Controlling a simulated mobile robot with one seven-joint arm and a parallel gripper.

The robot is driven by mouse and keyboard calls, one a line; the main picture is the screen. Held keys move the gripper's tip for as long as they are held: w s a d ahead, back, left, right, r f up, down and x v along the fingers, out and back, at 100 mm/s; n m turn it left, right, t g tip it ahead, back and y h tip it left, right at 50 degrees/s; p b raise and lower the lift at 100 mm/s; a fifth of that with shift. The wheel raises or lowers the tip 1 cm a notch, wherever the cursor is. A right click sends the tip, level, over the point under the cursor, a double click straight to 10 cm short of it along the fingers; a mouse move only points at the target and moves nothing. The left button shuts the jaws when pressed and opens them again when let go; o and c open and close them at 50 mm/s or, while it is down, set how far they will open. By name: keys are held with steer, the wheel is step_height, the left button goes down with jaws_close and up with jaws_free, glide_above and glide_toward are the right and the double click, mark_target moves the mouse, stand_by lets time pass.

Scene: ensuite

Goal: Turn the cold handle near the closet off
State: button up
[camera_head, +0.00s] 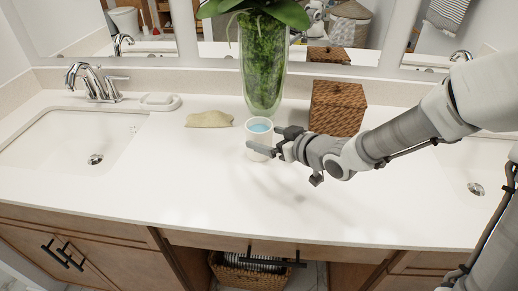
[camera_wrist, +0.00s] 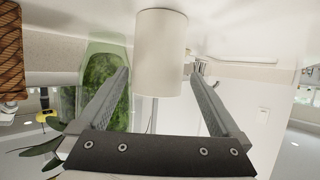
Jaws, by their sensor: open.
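A chrome faucet (camera_head: 84,72) stands behind the left sink (camera_head: 70,135). A lever handle (camera_head: 112,86) shows on its right side, apart from my gripper. I cannot tell which handle is the cold one near the closet, and no water stream shows. The right sink (camera_head: 485,165) is partly hidden by my arm, and its faucet is not directly visible. My gripper (camera_head: 270,140) is open at a white cup (camera_head: 257,152) of blue liquid in the middle of the counter. In the wrist view the cup (camera_wrist: 161,50) appears between the fingertips; contact is unclear.
A tall glass vase (camera_head: 263,70) with green leaves stands behind the cup. A woven brown box (camera_head: 338,108) is to its right. A beige item (camera_head: 209,119) and a white curved item (camera_head: 160,101) lie to the left. The front counter is clear.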

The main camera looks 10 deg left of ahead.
mark_target(267, 140)
steer(key=b+x, duration=0.1)
steer(key=x, duration=0.1)
steer(key=b+x, duration=0.1)
steer(key=x, duration=0.1)
steer(key=shift+d+f, duration=0.25)
steer(key=shift+f, duration=0.15)
steer(key=shift+w+a+f, duration=0.1)
steer(key=shift+w+a, duration=0.15)
steer(key=shift+a, duration=0.15)
jaws_close()
steer(key=shift+r, duration=0.3)
steer(key=shift+r+p, duration=0.8)
steer(key=shift+r, duration=0.55)
steer(key=shift+w+d+r+p, duration=0.1)
steer(key=shift+d+r+p, duration=0.1)
steer(key=shift+r+p, duration=0.4)
steer(key=shift+w+d+r+p, duration=1.75)
steer(key=shift+d+r+p, duration=1.7)
steer(key=shift+d, duration=1.7)
steer(key=s+d+m+t+h+p, duration=0.1)
steer(key=s+d+m+t+h, duration=0.1)
steer(key=d, duration=0.4)
steer(key=s+d+m+t+h+p, duration=0.2)
steer(key=s+d+m+h, duration=0.1)
steer(key=d, duration=0.4)
steer(key=shift+d+r+m+h, duration=0.15)
steer(key=shift+r+m+h, duration=0.35)
steer(key=shift+m, duration=0.1)
